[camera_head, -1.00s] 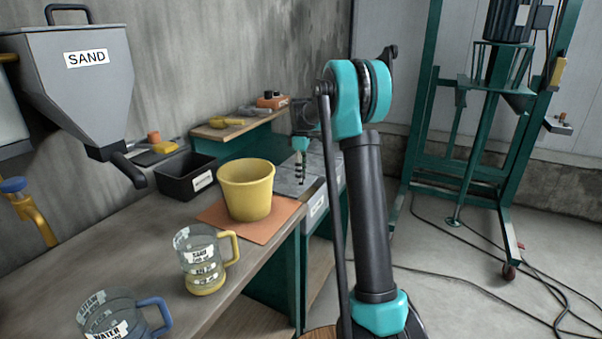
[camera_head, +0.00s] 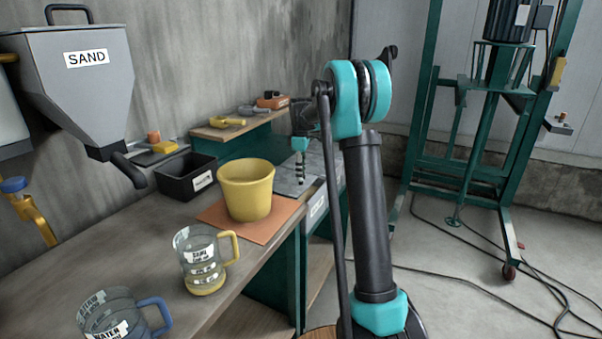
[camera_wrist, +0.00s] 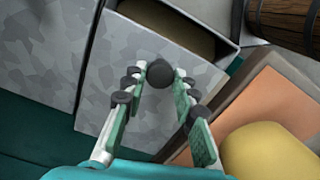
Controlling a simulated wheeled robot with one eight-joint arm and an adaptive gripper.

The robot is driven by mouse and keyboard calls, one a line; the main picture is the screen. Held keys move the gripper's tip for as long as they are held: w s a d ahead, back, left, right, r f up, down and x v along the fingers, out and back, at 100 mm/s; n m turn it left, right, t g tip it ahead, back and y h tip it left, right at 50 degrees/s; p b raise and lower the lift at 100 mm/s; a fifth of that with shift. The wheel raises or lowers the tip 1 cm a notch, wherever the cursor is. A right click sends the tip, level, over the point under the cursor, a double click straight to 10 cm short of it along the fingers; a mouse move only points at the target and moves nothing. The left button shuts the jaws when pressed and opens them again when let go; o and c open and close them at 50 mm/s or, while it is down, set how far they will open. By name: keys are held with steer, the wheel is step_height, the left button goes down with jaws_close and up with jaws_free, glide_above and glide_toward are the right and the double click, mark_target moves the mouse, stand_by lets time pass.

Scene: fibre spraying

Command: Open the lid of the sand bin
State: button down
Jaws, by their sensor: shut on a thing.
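My gripper (camera_wrist: 160,78) is shut on a dark round knob (camera_wrist: 158,72) on a mottled grey metal lid (camera_wrist: 175,110). Just beyond the lid, in the wrist view, a grey-walled opening shows a tan-brown inside (camera_wrist: 165,25). I cannot tell for sure whether this is the sand. In the head view my gripper (camera_head: 302,175) points down over the grey metal bins (camera_head: 290,190) behind the yellow bucket. The lid's knob is too small to make out there, and the bins are partly hidden by my arm.
The yellow bucket (camera_head: 246,190) on its orange mat (camera_head: 212,214) stands close on the bench. A black tray (camera_head: 180,180) is behind it. Two measuring jugs, yellow-handled (camera_head: 203,262) and blue-handled (camera_head: 118,318), stand nearer. A grey SAND hopper (camera_head: 85,75) hangs left.

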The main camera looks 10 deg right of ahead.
steer(key=w+a, duration=0.3)
steer(key=a, duration=0.1)
steer(key=w+a, duration=0.3)
steer(key=a, duration=0.2)
steer(key=w+a, duration=0.3)
steer(key=a, duration=0.1)
steer(key=shift+w+a, duration=0.25)
steer(key=shift+w, duration=0.15)
steer(key=c, duration=1.2)
jaws_free()
steer(key=shift+r, duration=0.1)
step_height(320, 180, up, 12)
steer(key=shift+f, duration=0.1)
